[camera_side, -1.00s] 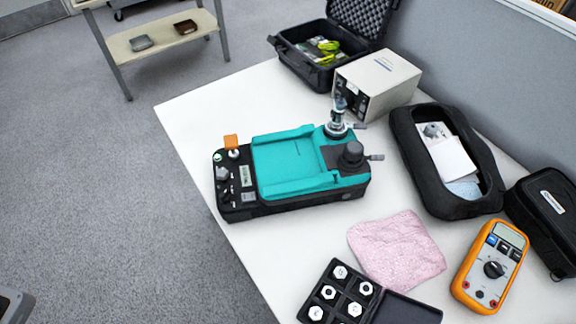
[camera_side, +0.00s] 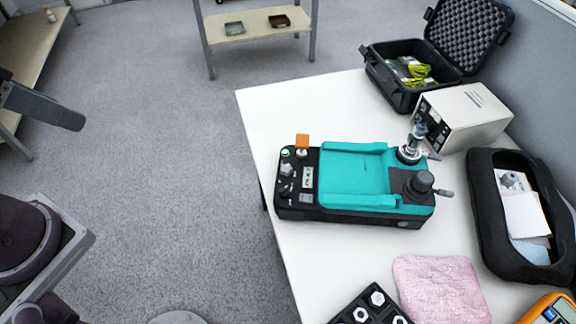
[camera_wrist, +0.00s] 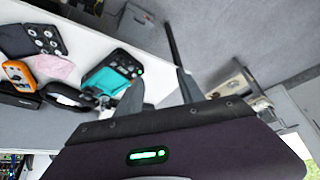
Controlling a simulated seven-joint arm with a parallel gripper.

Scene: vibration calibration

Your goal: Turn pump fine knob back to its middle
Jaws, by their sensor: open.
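The teal and black bench unit (camera_side: 360,180) lies on the white table in the side view. Its left panel has a small display (camera_side: 308,177), a grey knob (camera_side: 287,169) and darker knobs. At its right end stand a silver column (camera_side: 411,150) and a black round knob (camera_side: 422,182) with a side lever. I cannot tell which control is the pump fine knob, nor its setting. In the wrist view the unit (camera_wrist: 112,76) is small and distant. My gripper (camera_wrist: 159,77) is open and empty, its two fingers apart, well away from the unit.
Behind are an open black case (camera_side: 395,88) and a beige box (camera_side: 465,118). A black pouch (camera_side: 490,215), pink cloth (camera_side: 440,290) and socket tray (camera_side: 360,310) lie nearby. The table left of the unit is clear.

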